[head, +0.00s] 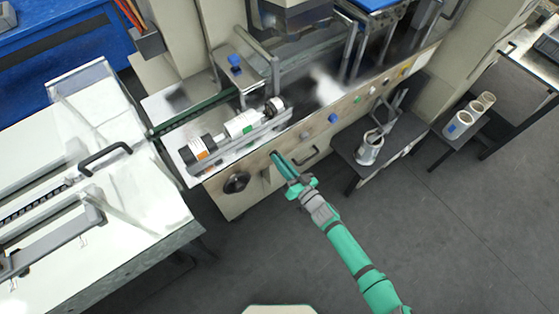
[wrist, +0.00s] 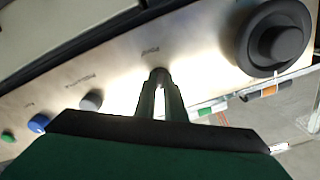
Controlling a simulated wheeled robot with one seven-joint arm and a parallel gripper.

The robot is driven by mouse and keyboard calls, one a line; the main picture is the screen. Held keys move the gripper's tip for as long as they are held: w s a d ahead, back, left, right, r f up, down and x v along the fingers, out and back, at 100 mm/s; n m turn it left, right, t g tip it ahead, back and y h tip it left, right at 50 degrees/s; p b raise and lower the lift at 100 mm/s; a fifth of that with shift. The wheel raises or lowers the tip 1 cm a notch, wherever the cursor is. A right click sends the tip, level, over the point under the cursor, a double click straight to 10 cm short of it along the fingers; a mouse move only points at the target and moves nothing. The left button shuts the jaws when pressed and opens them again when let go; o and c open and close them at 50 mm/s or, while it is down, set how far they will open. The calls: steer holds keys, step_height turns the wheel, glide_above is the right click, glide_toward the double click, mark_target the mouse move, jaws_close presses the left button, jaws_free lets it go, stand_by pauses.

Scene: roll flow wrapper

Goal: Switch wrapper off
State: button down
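The wrapper (head: 318,92) is a pale machine with a metal front panel carrying a row of controls. In the wrist view, a small dark grey knob (wrist: 159,74) on this panel, under a small printed label too blurred to read surely, lies at the ends of my fingers. My gripper (wrist: 160,88) has its two green fingers close together, with a narrow gap and the knob between their tips. In the head view, my gripper (head: 275,156) reaches the panel from the lower right and hides that knob.
A large black handwheel (wrist: 274,38) sits right of my fingers in the wrist view. A grey knob (wrist: 91,100), blue button (wrist: 38,123) and green button (wrist: 8,135) are left. A low stand with a metal jug (head: 370,148) is right; open floor lies in front.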

steer(key=shift+n, duration=0.3)
steer(key=n, duration=1.1)
stand_by(0.3)
steer(key=shift+n, duration=0.3)
stand_by(0.3)
steer(key=c, duration=1.8)
jaws_free()
steer(key=v, duration=1.1)
